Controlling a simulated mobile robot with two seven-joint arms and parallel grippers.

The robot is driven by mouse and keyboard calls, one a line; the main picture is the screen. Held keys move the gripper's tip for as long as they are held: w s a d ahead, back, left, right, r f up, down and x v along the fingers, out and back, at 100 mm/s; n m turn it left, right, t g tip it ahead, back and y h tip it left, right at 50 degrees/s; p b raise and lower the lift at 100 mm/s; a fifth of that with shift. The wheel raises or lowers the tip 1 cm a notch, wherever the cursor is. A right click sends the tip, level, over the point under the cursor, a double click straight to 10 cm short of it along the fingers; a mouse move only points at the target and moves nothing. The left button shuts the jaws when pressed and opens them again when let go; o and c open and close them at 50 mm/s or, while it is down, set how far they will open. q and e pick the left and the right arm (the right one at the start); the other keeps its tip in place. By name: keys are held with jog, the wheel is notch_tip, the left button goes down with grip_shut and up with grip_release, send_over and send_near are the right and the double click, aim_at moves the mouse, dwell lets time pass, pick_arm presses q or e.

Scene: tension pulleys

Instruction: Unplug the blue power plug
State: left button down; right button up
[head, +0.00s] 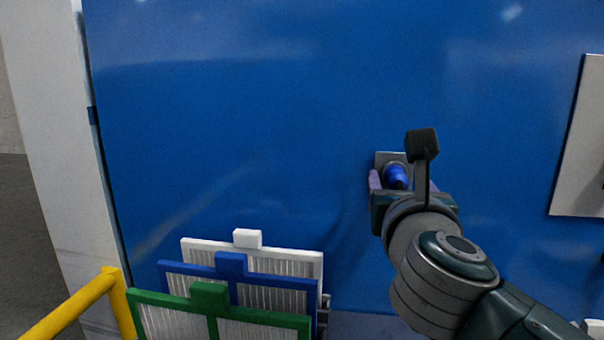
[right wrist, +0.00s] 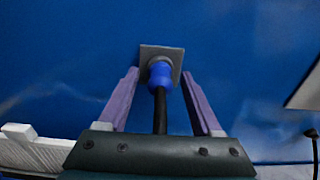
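The blue power plug (head: 396,176) sits in a grey socket plate (head: 383,157) on the blue wall panel. In the right wrist view the plug (right wrist: 160,76) is upright against the plate (right wrist: 161,55), with a black cable (right wrist: 160,112) running down from it. My right gripper (head: 400,180) is at the plug. In the right wrist view its two purple fingers (right wrist: 158,92) are spread, one on each side of the plug and cable, with visible gaps. The wrist hides part of the plug in the head view. My left gripper is not in view.
Green (head: 210,296), blue (head: 232,266) and white (head: 247,240) framed filter panels stand at the lower left. A yellow rail (head: 110,285) is beside them. A grey panel (head: 580,150) is on the wall at right. The wall around the socket is clear.

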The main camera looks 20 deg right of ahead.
aim_at(400, 184)
grip_shut()
dwell(0.3)
dwell(1.1)
jog(key=shift+p+v, duration=0.5)
jog(key=shift+v, duration=2.5)
